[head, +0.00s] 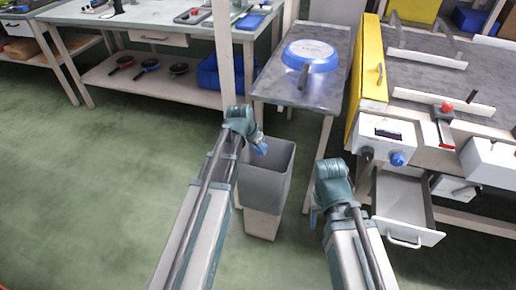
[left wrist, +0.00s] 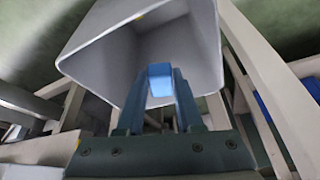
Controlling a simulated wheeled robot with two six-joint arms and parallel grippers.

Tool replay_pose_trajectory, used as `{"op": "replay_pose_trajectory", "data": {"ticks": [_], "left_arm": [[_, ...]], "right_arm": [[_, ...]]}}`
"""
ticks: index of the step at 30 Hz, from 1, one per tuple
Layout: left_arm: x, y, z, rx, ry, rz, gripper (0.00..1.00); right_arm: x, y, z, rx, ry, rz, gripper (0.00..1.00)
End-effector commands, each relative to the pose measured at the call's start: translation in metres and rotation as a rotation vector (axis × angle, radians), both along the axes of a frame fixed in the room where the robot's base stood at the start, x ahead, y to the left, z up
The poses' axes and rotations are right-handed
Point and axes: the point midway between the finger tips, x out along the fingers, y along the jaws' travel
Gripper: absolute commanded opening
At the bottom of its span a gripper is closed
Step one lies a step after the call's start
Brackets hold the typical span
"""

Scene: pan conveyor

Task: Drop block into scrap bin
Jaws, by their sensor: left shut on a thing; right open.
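The scrap bin (head: 276,188) is a tall grey open-topped bin standing on the floor in the middle of the head view. My left gripper (head: 260,147) is over the bin's mouth, pointing down. In the left wrist view my left gripper (left wrist: 160,95) is shut on a small light-blue block (left wrist: 160,77). The open mouth of the bin (left wrist: 98,48) surrounds the block in that view. How deep the block sits relative to the rim is hard to tell. My right gripper (head: 315,217) is open, to the right of the bin, its fingers mostly hidden.
At right is a machine with a yellow panel (head: 369,65) and an open drawer (head: 403,205). A workbench (head: 150,22) with pans on its shelf is at back left. The left floor is clear.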

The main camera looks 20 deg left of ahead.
Motion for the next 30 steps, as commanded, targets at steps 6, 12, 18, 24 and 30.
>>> {"op": "replay_pose_trajectory", "data": {"ticks": [6,12,18,24,30], "left_arm": [[0.0,0.0,0.001,0.0,0.0,0.0,0.61],[0.0,0.0,0.001,0.0,0.0,0.0,0.71],[0.0,0.0,0.002,0.0,0.0,0.0,0.71],[-0.004,0.001,0.012,0.0,0.0,0.0,0.71],[-0.012,0.004,0.034,0.0,0.0,0.001,0.71]], "right_arm": [[0.0,0.0,0.001,0.0,0.0,0.0,0.5],[0.0,0.0,0.0,0.0,0.0,0.0,0.5],[0.0,0.0,0.002,0.0,0.0,0.0,0.5],[0.0,0.0,0.012,0.0,0.0,0.0,0.5],[0.0,0.0,0.034,0.001,0.0,0.0,0.5]]}}
